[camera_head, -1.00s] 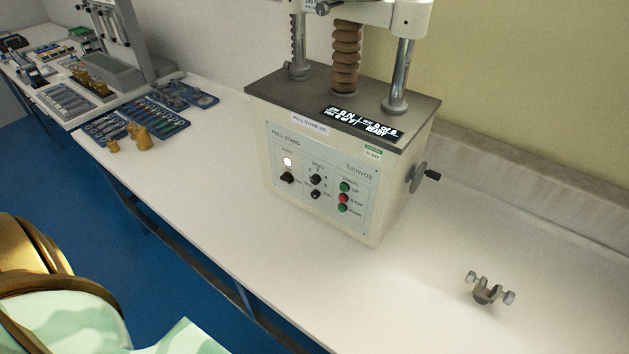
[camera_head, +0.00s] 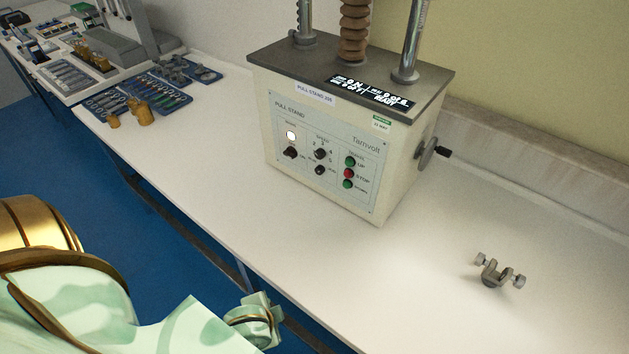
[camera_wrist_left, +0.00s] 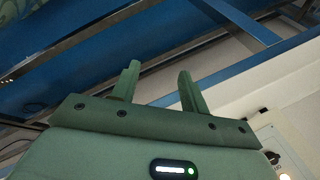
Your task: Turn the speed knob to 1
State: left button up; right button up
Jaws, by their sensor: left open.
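The speed knob (camera_head: 320,154) is a small black knob under the SPEED label on the front panel of the cream pull stand (camera_head: 398,200). Its numbers and pointer are too small to read. Another black knob (camera_head: 320,170) sits just below it, and a larger one (camera_head: 290,152) sits to the left under a lit white lamp. My left arm is at the lower left in the head view, apart from the panel, with its fingertips not visible there. In the left wrist view my left gripper (camera_wrist_left: 158,80) is open and empty; one black knob (camera_wrist_left: 272,157) shows at the lower right.
Green and red buttons (camera_head: 349,173) are right of the knobs, and a crank handle (camera_head: 433,151) juts from the stand's right side. A metal clamp (camera_head: 498,271) lies on the white bench (camera_head: 330,270). Blue tool trays (camera_head: 150,92) lie at the back left. The bench before the panel is clear.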

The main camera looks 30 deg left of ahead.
pick_arm(q)
jog(key=w+a+r+m+t+y, duration=0.1)
jog(key=w+a+r+t, duration=0.1)
jog(key=w+r, duration=0.1)
jog(key=w+a+r+m+t+y, duration=0.1)
jog(key=w+a+r+t, duration=0.1)
jog(key=r, duration=0.4)
jog(key=w+a+r+m+t+b, duration=0.1)
jog(key=w+a+r+m+t, duration=0.1)
jog(key=w+a+r, duration=0.2)
jog(key=shift+w+r+y, duration=0.15)
jog(key=shift+r+y, duration=0.05)
jog(key=shift+y, duration=0.2)
jog(key=w+a+r+m+t, duration=0.2)
jog(key=w+r+m+t, duration=0.1)
jog(key=r+m+t, duration=0.15)
jog(key=m+t+h, duration=0.3)
jog(key=m+h, duration=0.3)
jog(key=m, duration=0.6)
send_near(318, 156)
jog(key=shift+n+h, duration=0.25)
jog(key=shift+h, duration=0.15)
jog(key=w, duration=0.8)
jog(key=shift+w+d+r+p, duration=0.1)
jog(key=shift+w+p, duration=0.15)
jog(key=shift+p, duration=0.15)
jog(key=shift+c, duration=0.4)
grip_shut()
